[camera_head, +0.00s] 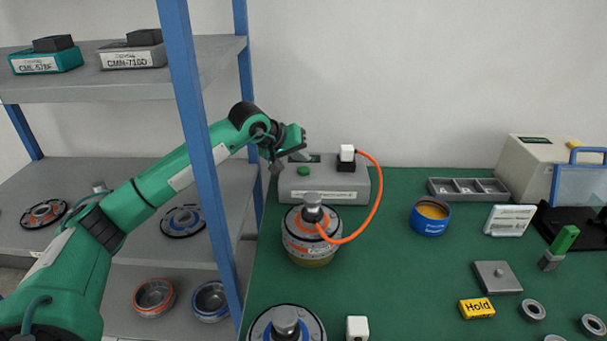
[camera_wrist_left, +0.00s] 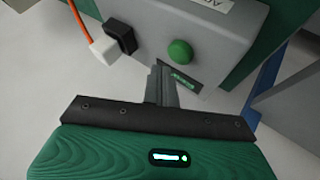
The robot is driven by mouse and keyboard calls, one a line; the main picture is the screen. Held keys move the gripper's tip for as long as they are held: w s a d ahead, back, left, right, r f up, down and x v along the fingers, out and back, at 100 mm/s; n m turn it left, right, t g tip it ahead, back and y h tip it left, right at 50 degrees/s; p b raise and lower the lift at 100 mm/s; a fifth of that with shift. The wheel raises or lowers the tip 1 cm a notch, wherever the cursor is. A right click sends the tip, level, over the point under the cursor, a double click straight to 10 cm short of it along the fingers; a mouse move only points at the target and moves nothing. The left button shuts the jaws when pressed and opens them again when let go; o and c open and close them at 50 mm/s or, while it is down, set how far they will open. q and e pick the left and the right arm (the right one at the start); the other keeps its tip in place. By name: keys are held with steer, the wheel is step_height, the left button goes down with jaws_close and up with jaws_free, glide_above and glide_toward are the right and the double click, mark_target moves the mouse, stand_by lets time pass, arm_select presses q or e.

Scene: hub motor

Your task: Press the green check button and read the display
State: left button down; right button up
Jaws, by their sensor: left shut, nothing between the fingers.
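The green check button (camera_head: 303,171) is a round knob on top of a grey tester box (camera_head: 350,188) at the back left of the green table. It also shows in the left wrist view (camera_wrist_left: 180,53). Beside it a small dark display (camera_wrist_left: 183,80) carries green characters too small to read, and a finger partly covers it. My left gripper (camera_head: 278,162) is shut and empty, just above the box's back left corner. In the left wrist view its fingers (camera_wrist_left: 163,80) are beside the button, with a visible gap. My right gripper is out of view.
An orange cable (camera_head: 379,195) runs from a white plug (camera_head: 347,153) on the box to a hub motor (camera_head: 311,240) in front. A blue shelf post (camera_head: 200,140) stands close to my left arm. A blue tin (camera_head: 430,218) and grey tray (camera_head: 468,189) are to the right.

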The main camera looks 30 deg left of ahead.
arm_select(q)
steer(key=shift+f, duration=0.25)
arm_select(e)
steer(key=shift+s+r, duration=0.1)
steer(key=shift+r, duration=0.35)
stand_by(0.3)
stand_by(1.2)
arm_select(q)
steer(key=shift+f+b, duration=0.4)
steer(key=shift+b, duration=0.1)
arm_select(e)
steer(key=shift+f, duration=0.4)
arm_select(q)
steer(key=shift+f+b, duration=0.45)
steer(key=shift+f, duration=0.1)
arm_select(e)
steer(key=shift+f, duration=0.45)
arm_select(q)
steer(key=shift+r, duration=0.1)
steer(key=shift+r+p, duration=0.5)
steer(key=shift+r, duration=0.35)
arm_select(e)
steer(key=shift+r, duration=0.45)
